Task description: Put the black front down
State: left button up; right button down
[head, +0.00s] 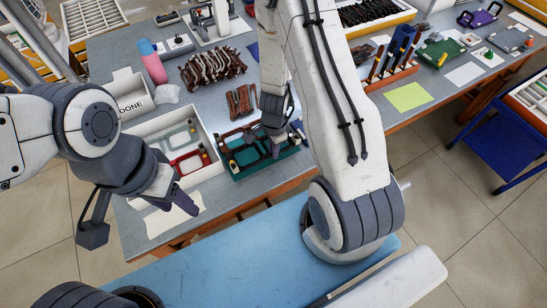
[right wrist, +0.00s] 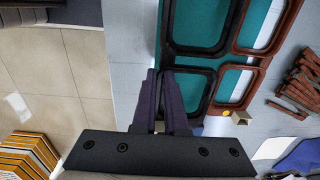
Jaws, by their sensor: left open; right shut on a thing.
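My right gripper (head: 274,148) is shut on the black front (head: 252,156), over the green tray (head: 236,176). In the right wrist view the purple fingers (right wrist: 166,72) meet the left side of the black front (right wrist: 197,24), near its middle. The front's two dark rims show against the teal tray surface (right wrist: 222,55). A brown front (right wrist: 258,28) lies close beside it. I cannot tell whether the black front touches the tray. My left gripper (head: 187,203) is open and empty, left of the tray, above a white sheet.
A white compartment box (head: 213,135) with red and pale green frames stands left of the green tray. A white DONE box (head: 130,104) is behind it. Brown parts (head: 212,67) lie further back. A yellow-green sheet (head: 407,97) lies right of my right arm.

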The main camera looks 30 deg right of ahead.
jog(key=shift+f+b, duration=1.1)
jog(key=shift+f, duration=0.45)
jog(key=shift+f, duration=0.2)
jog(key=c, duration=1)
grip_release()
jog(key=shift+o, duration=0.2)
jog(key=shift+r, duration=0.1)
